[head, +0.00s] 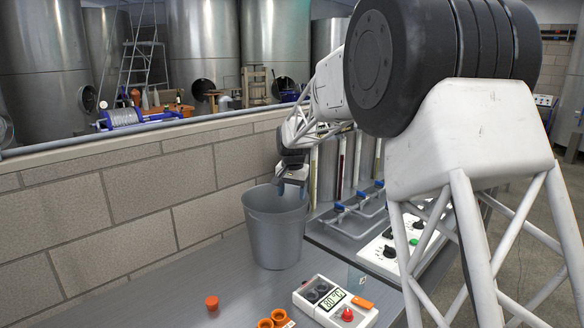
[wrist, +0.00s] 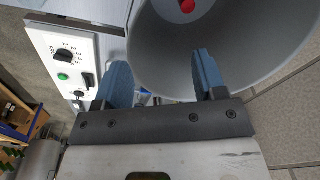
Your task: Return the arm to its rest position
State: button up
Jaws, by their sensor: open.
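My gripper (head: 292,187) is above the right rim of a grey bucket (head: 273,230) in the head view. In the wrist view my gripper (wrist: 160,80) shows two blue fingers spread apart with nothing between them. The grey bucket (wrist: 240,40) lies beyond the fingertips there. A small red object (wrist: 187,6) is inside the bucket.
An orange-red cap (head: 212,303), orange rings (head: 272,321) and a white meter (head: 335,303) reading 80 °C are on the bench (head: 185,293). A control panel (head: 385,253) and blue-handled pipes (head: 350,207) are right of the bucket. A block wall (head: 130,190) runs behind.

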jog(key=s+d+r+n, duration=0.1)
jog(key=s+d+r, duration=0.25)
jog(key=s, duration=0.55)
jog(key=s+d+r, duration=0.2)
jog(key=s+d, duration=0.3)
jog(key=s, duration=0.5)
jog(key=s+d+r+n, duration=0.1)
jog(key=s+d+r, duration=0.25)
jog(key=s, duration=0.55)
jog(key=s+d+f, duration=0.2)
jog(key=s, duration=0.7)
jog(key=s+d+f+t, duration=0.1)
jog(key=s+d+f, duration=0.1)
jog(key=s, duration=0.8)
jog(key=s+d+f+n, duration=0.1)
jog(key=s+d+f, duration=0.1)
jog(key=s, duration=0.7)
jog(key=shift+s+d+f+t, duration=0.3)
jog(key=shift+s+f, duration=0.05)
jog(key=shift+f, duration=0.4)
